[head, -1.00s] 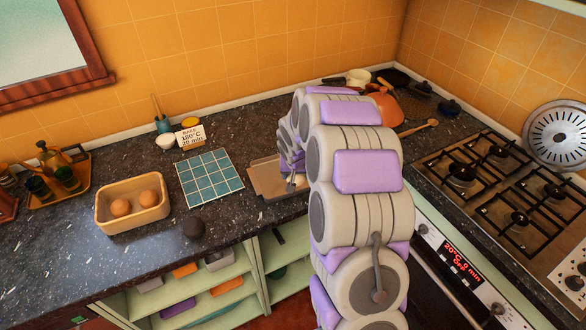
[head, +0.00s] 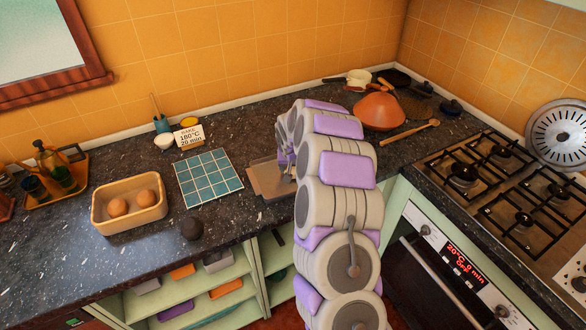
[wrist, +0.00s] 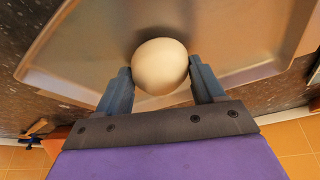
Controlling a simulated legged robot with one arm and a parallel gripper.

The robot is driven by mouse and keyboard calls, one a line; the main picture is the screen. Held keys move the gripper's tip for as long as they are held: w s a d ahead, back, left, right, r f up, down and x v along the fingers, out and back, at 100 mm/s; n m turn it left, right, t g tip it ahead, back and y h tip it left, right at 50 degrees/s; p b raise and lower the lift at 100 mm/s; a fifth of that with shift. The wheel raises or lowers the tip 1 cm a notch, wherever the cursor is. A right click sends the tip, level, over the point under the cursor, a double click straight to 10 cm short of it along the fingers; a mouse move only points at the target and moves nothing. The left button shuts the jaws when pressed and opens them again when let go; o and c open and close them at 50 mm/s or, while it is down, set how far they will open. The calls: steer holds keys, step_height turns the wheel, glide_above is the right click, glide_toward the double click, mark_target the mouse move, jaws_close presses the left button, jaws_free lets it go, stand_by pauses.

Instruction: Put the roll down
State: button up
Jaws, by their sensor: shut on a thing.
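My gripper (wrist: 159,72) is shut on a pale, smooth, round roll (wrist: 160,66) in the wrist view, with one blue finger on each side. The roll is over a metal tray (wrist: 85,45); I cannot tell whether it touches the tray. In the head view the tray (head: 268,182) lies on the dark counter, right of a blue tiled mat. My arm hides the tray's right part, and the roll cannot be made out there.
The blue tiled mat (head: 208,178) is bare. An orange tagine (head: 379,112) and wooden spoon (head: 410,131) lie behind my arm, the gas hob (head: 500,175) to the right.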

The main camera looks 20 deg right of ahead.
steer(key=o, duration=1)
steer(key=p+v, duration=0.3)
steer(key=v, duration=0.8)
steer(key=s+a+r+n+g+y, duration=0.1)
steer(key=s+a+r, duration=0.3)
steer(key=s, duration=0.2)
steer(key=s+a+r+n, duration=0.1)
steer(key=s+a+r, duration=0.25)
steer(key=s, duration=0.25)
steer(key=s+a+r+n+g, duration=0.1)
steer(key=s+a, duration=0.2)
steer(key=s, duration=0.8)
steer(key=s+a+r+n+g, duration=0.1)
steer(key=s+a+g, duration=0.1)
steer(key=s, duration=0.9)
steer(key=s+a+r+n+g+y, duration=0.1)
steer(key=s+a, duration=0.3)
steer(key=s, duration=0.8)
steer(key=shift+s+a+g, duration=0.1)
steer(key=shift+a+g, duration=0.3)
